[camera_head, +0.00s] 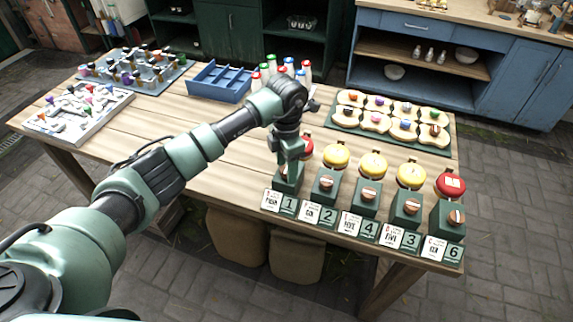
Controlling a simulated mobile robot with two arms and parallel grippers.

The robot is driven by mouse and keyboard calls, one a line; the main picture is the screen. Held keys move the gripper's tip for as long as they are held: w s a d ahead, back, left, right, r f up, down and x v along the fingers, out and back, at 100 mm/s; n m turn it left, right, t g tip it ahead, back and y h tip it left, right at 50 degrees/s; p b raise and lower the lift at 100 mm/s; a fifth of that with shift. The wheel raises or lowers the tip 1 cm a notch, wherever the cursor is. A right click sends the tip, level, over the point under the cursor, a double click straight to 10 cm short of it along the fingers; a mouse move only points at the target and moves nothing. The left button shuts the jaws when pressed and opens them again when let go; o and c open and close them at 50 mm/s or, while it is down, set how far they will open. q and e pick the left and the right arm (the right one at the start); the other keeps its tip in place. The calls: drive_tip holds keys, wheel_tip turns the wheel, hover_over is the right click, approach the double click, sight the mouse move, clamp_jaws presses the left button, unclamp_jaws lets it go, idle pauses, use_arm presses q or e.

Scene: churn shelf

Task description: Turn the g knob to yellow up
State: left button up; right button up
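A row of green knob boxes stands along the right front part of the wooden table. Round knobs show on the box marked 2 (326,184), the box marked 4 (369,194), the box marked 3 (411,206) and the rightmost box (456,217). I cannot read a letter g on any of them, and the knob colours are too small to tell. My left gripper (288,174) points down at the leftmost box, marked 1 (286,188), and hides most of its knob. Whether its fingers are open or shut on that knob is unclear. My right gripper is out of view.
Red and yellow domes stand behind the boxes, such as a yellow one (373,165) and a red one (451,184). White number cards (351,223) line the front edge. A green tray (438,146) of bread-like pieces, bottles (304,72) and a blue tray (219,82) stand farther back.

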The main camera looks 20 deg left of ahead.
use_arm(q)
clamp_jaws()
